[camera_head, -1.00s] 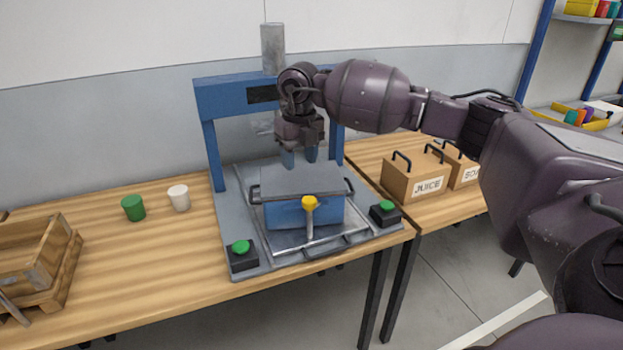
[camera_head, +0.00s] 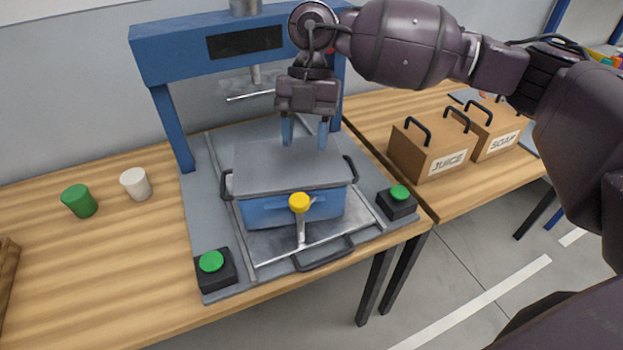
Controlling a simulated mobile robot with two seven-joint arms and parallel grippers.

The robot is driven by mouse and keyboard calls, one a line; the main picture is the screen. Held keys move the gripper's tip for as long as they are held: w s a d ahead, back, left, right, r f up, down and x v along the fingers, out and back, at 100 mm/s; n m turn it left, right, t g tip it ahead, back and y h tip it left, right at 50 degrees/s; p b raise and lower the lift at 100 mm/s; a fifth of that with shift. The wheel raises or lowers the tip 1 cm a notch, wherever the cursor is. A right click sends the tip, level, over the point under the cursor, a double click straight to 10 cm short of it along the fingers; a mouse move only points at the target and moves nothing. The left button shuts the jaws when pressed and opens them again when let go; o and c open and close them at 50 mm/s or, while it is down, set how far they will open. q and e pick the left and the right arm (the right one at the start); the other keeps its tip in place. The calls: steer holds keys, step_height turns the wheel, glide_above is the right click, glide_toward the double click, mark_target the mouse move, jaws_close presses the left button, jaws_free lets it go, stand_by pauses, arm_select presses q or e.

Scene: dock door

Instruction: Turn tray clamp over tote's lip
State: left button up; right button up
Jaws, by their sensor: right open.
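The blue tote (camera_head: 262,212) with a grey lid (camera_head: 290,168) sits on the metal tray (camera_head: 268,248) inside the blue press. The tray clamp stands at the tote's front, with a yellow knob (camera_head: 299,202) on a metal post (camera_head: 300,232). I cannot tell whether its arm lies over the tote's lip. My right gripper (camera_head: 304,145) points down above the back part of the lid, fingers apart with nothing between them. It is behind the yellow knob and apart from it. My left gripper is not in view.
The press frame (camera_head: 165,125) rises behind the tote. Green-button boxes stand at the front left (camera_head: 214,270) and right (camera_head: 397,202). A green cup (camera_head: 79,201) and white cup (camera_head: 136,184) stand left. JUICE (camera_head: 420,155) and SOAP (camera_head: 493,128) boxes stand right.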

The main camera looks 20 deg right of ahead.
mark_target(299, 199)
steer(key=shift+s+a+f, duration=0.35)
steer(key=shift+s+f, duration=0.05)
steer(key=shift+f, duration=0.15)
steer(key=b+x, duration=0.1)
steer(key=x, duration=0.7)
steer(key=shift+f, duration=0.3)
steer(key=shift+s+f, duration=0.15)
steer(key=shift+f, duration=0.2)
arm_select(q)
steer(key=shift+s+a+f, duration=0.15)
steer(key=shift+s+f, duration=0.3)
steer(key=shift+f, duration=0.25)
arm_select(e)
steer(key=shift+a, duration=0.1)
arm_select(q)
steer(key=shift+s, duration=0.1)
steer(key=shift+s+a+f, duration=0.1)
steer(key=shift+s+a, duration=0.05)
arm_select(e)
steer(key=c, duration=0.6)
